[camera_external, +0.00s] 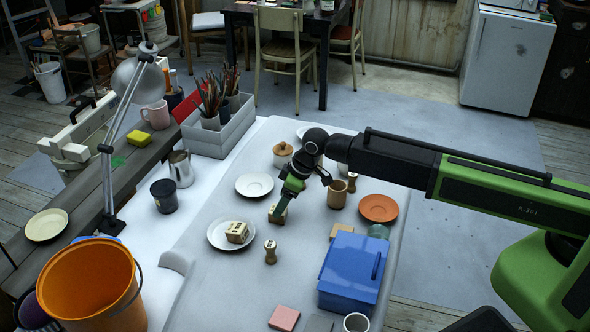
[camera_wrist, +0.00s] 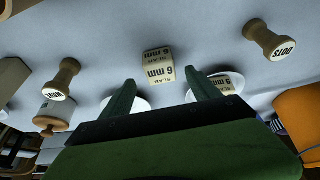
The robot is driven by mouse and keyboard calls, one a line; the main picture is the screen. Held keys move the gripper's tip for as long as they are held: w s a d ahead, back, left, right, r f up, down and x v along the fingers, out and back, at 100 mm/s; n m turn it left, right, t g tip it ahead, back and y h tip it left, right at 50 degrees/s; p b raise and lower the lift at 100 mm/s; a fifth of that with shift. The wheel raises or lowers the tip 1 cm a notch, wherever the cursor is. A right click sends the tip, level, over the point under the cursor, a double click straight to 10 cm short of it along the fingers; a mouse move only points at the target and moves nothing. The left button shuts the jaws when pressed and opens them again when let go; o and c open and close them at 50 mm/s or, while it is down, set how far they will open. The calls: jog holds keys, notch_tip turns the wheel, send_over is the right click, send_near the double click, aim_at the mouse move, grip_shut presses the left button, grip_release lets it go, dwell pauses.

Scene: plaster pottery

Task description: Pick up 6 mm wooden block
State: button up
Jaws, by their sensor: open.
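The wooden block (camera_wrist: 158,66) marked "6 mm SLAB" stands on the table, ahead of and between my fingers in the wrist view. In the outside view this block (camera_external: 273,215) is partly hidden behind my fingers. My gripper (camera_wrist: 165,86) is open, with one green finger on each side and nothing held. In the outside view my gripper (camera_external: 282,204) points down at the block from above; I cannot tell whether it touches it. A second lettered block (camera_external: 237,231) sits on a white plate (camera_external: 215,241) to the left; its thickness number is unclear.
A "DOTS" stamp (camera_wrist: 270,40) stands right of the block in the wrist view, and another stamp (camera_wrist: 61,80) to the left. A white saucer (camera_external: 254,185), a lidded jar (camera_external: 282,153), a wooden cup (camera_external: 337,193) and a blue box (camera_external: 351,270) stand around it.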

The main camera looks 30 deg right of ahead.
jog(key=b+x, duration=0.3)
jog(key=x, duration=0.1)
jog(key=shift+a+f, duration=0.1)
jog(key=shift+f, duration=0.25)
jog(key=shift+r, duration=0.2)
jog(key=shift+c, duration=0.5)
jog(key=c, duration=1.3)
